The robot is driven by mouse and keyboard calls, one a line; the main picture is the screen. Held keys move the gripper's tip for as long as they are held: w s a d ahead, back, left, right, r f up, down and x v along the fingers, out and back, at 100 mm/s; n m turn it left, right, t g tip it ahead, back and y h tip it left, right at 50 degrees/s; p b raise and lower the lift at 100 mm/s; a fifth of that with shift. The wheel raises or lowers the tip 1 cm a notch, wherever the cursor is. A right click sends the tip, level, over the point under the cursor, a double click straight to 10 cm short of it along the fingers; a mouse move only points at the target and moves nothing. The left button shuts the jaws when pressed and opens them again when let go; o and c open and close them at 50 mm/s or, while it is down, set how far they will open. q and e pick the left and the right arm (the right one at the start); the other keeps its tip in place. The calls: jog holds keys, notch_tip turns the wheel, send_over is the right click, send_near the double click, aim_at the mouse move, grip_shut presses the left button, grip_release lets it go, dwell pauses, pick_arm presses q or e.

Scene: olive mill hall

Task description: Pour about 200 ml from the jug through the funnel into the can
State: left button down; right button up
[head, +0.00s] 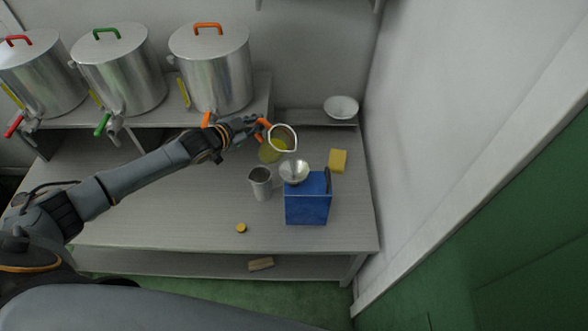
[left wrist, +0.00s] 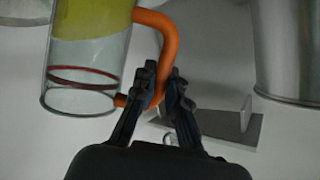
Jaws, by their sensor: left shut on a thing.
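The clear jug (head: 284,133) holds yellow oil and has an orange handle. My left gripper (head: 262,130) is shut on that handle, which also shows between the fingers (left wrist: 160,95) in the left wrist view. The jug is in the air and appears tilted, with its mouth leaning right, above and slightly left of the funnel. I see no stream of oil. The pale funnel (head: 294,173) sits on top of the blue can (head: 307,209). In the left wrist view the jug (left wrist: 90,60) shows a red ring around its glass. My right gripper is out of view.
A metal pitcher (head: 261,185) stands left of the can. A yellow sponge (head: 338,161) lies to the right and a white bowl (head: 341,107) stands behind. A small yellow cap (head: 241,228) lies in front. Steel drums (head: 213,75) with taps line the back left. The table's left front is clear.

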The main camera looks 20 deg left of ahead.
pick_arm(q)
jog(key=shift+w+a+f, duration=0.15)
jog(key=shift+w+a, duration=0.1)
jog(key=shift+a, duration=0.1)
jog(key=shift+w+a+f+n+h+b, duration=0.15)
jog(key=shift+a+f+n+h+b, duration=0.15)
jog(key=shift+b, duration=0.5)
jog(key=shift+w+a+f+n+b, duration=0.15)
jog(key=shift+f+n+b, duration=0.25)
jog(key=shift+b, duration=0.7)
jog(key=shift+w+a+f+n+g+h+b, duration=0.1)
jog(key=shift+a+f+n+g+h+b, duration=0.15)
jog(key=shift+f+b, duration=0.35)
jog(key=shift+w+a+f+n+g+h+b, duration=0.15)
jog(key=shift+a+f+b, duration=0.15)
jog(key=shift+f+b, duration=0.25)
jog(key=f, duration=0.1)
jog(key=a+f+b, duration=0.1)
jog(key=f+n+h+b, duration=0.1)
jog(key=shift+w+a+f, duration=0.15)
jog(key=shift+a, duration=0.1)
